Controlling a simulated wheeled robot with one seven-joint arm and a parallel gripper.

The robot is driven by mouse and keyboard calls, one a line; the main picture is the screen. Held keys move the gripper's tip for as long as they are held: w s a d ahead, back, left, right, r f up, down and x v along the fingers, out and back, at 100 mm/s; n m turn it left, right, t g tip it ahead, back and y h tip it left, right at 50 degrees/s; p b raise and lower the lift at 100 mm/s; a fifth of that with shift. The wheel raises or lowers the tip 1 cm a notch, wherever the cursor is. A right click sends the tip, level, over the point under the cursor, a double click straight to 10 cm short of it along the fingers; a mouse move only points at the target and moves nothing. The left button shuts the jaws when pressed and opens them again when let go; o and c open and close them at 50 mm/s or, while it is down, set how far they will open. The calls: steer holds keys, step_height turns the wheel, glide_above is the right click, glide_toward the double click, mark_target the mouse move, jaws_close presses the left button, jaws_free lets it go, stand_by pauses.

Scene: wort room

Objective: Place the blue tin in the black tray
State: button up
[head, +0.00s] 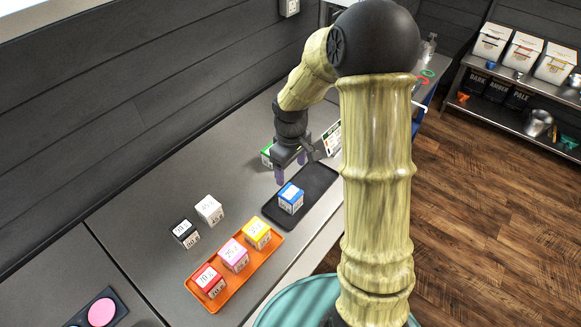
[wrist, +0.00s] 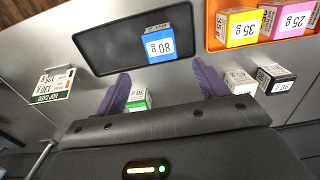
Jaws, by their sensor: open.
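The blue tin (head: 291,199) stands in the black tray (head: 322,183), near the tray's left end in the head view. In the wrist view the blue tin (wrist: 160,44) shows its "80 g" label inside the black tray (wrist: 100,47). My gripper (head: 291,171) is above the counter, beside and behind the blue tin, and apart from it. Its two purple fingers stand wide apart in the wrist view (wrist: 162,90), with nothing held between them. The green tin (wrist: 139,100) shows beyond the gap between the fingers.
An orange tray (head: 207,290) holds a red tin (head: 209,281), a pink tin (head: 234,255) and a yellow tin (head: 257,232). A black tin (head: 186,233) and a white tin (head: 209,210) stand on the counter behind it. A printed card (head: 331,138) stands past the black tray. The counter's left part is mostly clear.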

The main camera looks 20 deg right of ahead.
steer(key=shift+r, duration=0.3)
stand_by(0.4)
steer(key=s+r+m+t, duration=0.1)
steer(key=s+r+m, duration=0.1)
steer(key=s, duration=0.5)
steer(key=s+r+m+t, duration=0.1)
steer(key=s+r+m, duration=0.2)
steer(key=s+m, duration=0.2)
steer(key=shift+s+r+t, duration=0.2)
steer(key=shift+s+t, duration=0.1)
steer(key=shift+s, duration=0.85)
